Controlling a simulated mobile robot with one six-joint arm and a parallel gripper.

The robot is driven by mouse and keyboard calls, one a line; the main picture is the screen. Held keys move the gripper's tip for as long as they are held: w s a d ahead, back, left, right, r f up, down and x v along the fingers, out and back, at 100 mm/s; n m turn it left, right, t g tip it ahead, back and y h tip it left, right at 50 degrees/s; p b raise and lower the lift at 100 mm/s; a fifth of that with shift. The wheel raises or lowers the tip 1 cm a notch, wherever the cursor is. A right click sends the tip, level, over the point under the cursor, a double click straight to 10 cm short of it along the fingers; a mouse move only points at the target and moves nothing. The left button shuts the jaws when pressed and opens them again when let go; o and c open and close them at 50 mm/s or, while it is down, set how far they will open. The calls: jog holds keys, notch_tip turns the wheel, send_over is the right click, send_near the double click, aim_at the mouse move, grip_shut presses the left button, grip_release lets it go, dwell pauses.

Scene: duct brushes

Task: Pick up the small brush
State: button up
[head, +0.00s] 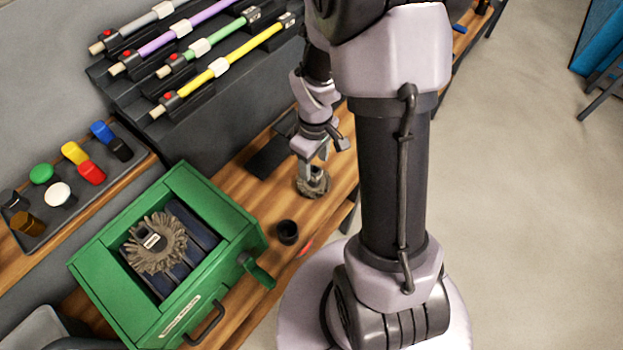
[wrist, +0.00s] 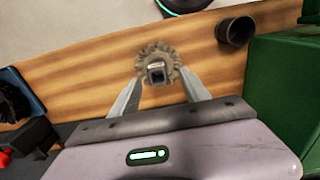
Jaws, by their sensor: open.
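The small brush (head: 313,182) is a round grey-brown bristle head with a square socket on top. It sits on the wooden bench, and it also shows in the wrist view (wrist: 158,66). My gripper (head: 313,166) is just above it in the head view. In the wrist view my gripper (wrist: 158,88) is open, with its two fingers on either side of the brush's near part. I cannot tell whether the fingers touch it. A larger round brush (head: 155,243) lies inside the green box.
The green box (head: 225,215) with a handle and crank stands left of my gripper. A small black cup (head: 288,232) stands between them. A rack (head: 215,115) of coloured poles is behind. A tray (head: 62,225) of coloured caps is at the left. The bench edge is near the brush.

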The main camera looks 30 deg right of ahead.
aim_at(314, 177)
jog(key=f+b, duration=0.1)
jog(key=f, duration=0.1)
jog(key=f+b, duration=0.1)
jog(key=f, duration=0.2)
jog(key=f+b, duration=0.1)
jog(key=f, duration=0.2)
jog(key=shift+w+d, duration=0.15)
jog(key=shift+w, duration=0.1)
jog(key=shift+r, duration=0.2)
grip_shut()
